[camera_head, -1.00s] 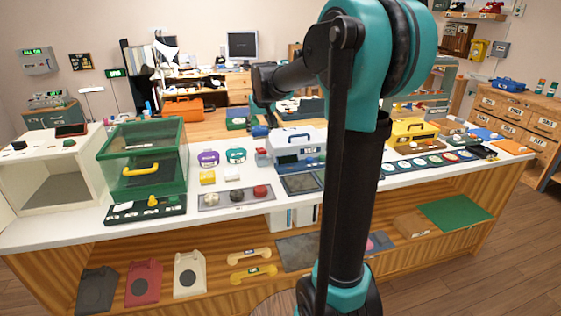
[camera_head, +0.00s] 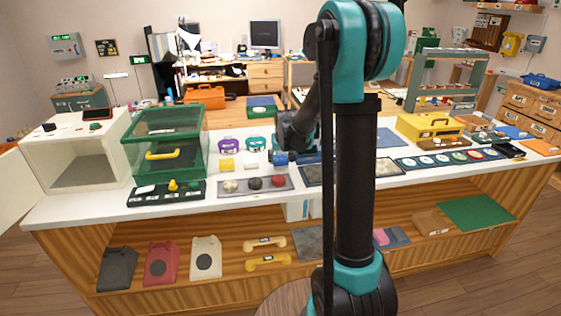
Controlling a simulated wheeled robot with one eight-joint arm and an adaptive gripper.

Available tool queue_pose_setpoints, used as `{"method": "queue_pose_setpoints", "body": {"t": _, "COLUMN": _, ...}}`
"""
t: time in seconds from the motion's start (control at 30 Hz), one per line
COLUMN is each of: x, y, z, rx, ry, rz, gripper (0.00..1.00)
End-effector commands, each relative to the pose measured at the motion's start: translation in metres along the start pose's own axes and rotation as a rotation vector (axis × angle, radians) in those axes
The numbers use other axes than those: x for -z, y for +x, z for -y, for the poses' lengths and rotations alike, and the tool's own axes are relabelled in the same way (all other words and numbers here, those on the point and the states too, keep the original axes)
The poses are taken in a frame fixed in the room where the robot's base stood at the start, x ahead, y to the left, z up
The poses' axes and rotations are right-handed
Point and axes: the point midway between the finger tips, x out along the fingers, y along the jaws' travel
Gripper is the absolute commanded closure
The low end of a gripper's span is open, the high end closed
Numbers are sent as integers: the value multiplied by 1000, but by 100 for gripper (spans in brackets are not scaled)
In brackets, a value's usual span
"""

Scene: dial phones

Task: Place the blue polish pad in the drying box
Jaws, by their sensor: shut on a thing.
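My gripper (camera_head: 285,158) is low over the counter, right of the teal round item and behind the sample tray. It is shut on a small blue thing (camera_head: 281,158), which looks like the blue polish pad; the fingers are small and partly hidden. A white box (camera_head: 75,152) with its door (camera_head: 15,190) swung open stands at the left end of the counter. Its grey inside looks empty. A green-framed clear box (camera_head: 168,145) with a yellow handle stands beside it. I cannot tell for sure which is the drying box; the white one is open.
A grey tray (camera_head: 242,193) holds white, dark and red round pads. Purple (camera_head: 226,146) and teal (camera_head: 256,144) round items stand behind it. A dark panel (camera_head: 145,195) lies before the green box. A yellow case (camera_head: 430,126) stands at right. My arm hides the counter's middle.

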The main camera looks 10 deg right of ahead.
Motion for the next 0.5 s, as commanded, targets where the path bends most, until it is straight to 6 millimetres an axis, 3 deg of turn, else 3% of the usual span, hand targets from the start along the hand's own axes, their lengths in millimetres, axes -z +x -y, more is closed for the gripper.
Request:
{"method": "queue_pose_setpoints", "body": {"t": 0.47, "x": -7, "y": 11, "z": 0, "rx": 0, "ry": 0, "rz": 0, "gripper": 77}}
{"method": "queue_pose_setpoints", "body": {"t": 0.5, "x": -7, "y": 11, "z": 0, "rx": 0, "ry": 0, "rz": 0, "gripper": 44}}
